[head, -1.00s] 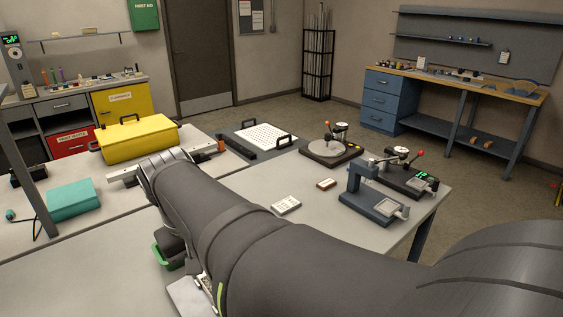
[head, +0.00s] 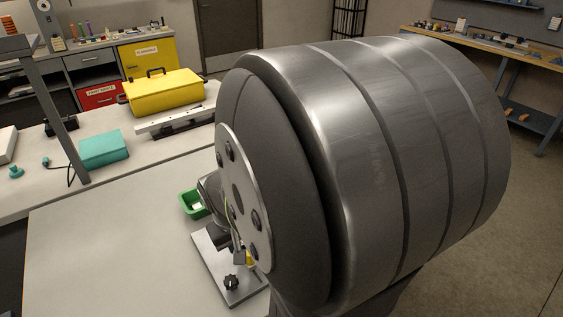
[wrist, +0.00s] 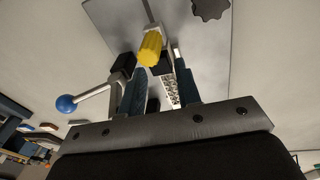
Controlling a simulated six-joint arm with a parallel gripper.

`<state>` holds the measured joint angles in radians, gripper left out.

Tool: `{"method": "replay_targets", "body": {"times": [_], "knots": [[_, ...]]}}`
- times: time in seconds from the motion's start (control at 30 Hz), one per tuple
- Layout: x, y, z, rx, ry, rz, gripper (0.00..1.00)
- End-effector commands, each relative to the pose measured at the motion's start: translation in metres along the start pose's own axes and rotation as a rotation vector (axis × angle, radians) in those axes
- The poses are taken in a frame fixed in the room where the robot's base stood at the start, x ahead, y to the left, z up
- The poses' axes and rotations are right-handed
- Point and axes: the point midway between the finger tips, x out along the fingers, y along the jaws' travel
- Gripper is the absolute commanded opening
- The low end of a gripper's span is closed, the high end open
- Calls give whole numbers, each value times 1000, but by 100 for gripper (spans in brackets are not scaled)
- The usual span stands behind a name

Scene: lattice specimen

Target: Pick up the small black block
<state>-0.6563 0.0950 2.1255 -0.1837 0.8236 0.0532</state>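My gripper (wrist: 160,80) points at a clamp fixture in the wrist view. Its two dark blue fingers stand apart, with a visible gap between them. A small black block-like piece (wrist: 153,104) shows in the gap near the left finger, and a white lattice piece (wrist: 172,88) lies closer to the right finger. Another black piece (wrist: 122,66) sits just outside the left finger, by the lever. I cannot tell for sure which is the small black block. The fixture's grey plate (wrist: 205,50) lies beyond. In the head view my arm hides the fingertips and both black pieces.
The fixture has a yellow knob (wrist: 150,48) close to the fingers, a blue-ball lever (wrist: 67,103) and a black knob (wrist: 210,8). A green bin (head: 190,205) stands behind the fixture plate (head: 215,268). The table's left part (head: 90,250) is clear.

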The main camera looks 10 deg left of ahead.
Motion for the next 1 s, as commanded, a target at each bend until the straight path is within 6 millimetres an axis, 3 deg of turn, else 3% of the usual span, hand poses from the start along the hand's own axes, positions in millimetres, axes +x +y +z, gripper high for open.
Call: {"method": "replay_targets", "body": {"times": [0.13, 0.4, 0.57, 1.0], "knots": [[12, 0, 0, 0, -1, 0, 31], [13, 0, 0, 0, 1, 0, 31], [13, 0, 0, 0, 1, 0, 2], [11, 0, 0, 0, 2, 0, 1]]}}
